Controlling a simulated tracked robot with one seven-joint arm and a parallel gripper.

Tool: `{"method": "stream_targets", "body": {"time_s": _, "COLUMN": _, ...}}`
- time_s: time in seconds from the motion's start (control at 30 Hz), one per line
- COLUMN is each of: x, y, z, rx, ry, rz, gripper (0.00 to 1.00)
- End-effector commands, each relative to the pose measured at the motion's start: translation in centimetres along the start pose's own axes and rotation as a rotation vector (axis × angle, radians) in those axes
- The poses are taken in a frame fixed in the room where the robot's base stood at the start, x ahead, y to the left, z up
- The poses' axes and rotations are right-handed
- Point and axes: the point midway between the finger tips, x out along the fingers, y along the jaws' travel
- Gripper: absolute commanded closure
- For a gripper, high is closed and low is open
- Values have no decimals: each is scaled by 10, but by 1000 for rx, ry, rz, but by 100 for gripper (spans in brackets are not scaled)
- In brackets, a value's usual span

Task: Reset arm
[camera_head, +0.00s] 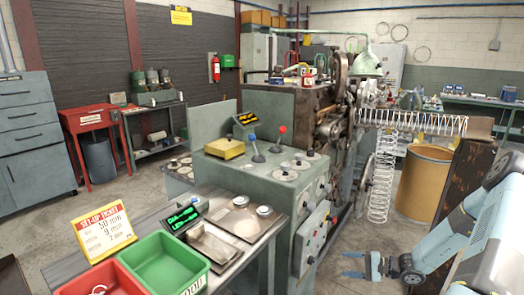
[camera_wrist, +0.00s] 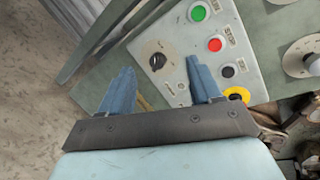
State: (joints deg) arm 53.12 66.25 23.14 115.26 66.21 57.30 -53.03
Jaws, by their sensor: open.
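My gripper (camera_head: 347,264) is at the lower right of the head view, at the end of my blue arm, low beside the spring coiler. Its two blue fingers stand apart with nothing between them. In the wrist view the open gripper (camera_wrist: 160,66) points toward a pale control panel (camera_wrist: 185,30) with a green, a red and a black button and a dark rotary knob. The gap to the panel is hard to judge. The spring coiler (camera_head: 262,180) is a grey-green machine in the middle of the head view.
A small control box (camera_head: 313,238) is on the coiler's front. A red bin (camera_head: 100,280) and a green bin (camera_head: 162,265) sit on the front-left bench. A rusty brown panel (camera_head: 466,180) and a tan drum (camera_head: 424,185) stand near my arm. Bare concrete floor (camera_head: 345,235) lies around the gripper.

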Motion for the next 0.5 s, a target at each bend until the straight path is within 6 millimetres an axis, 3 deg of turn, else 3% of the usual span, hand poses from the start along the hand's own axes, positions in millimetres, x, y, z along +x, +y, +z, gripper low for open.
{"method": "stream_targets", "body": {"time_s": 0.5, "x": -7, "y": -89, "z": 79, "rx": -187, "ry": -104, "rz": 379, "gripper": 36}}
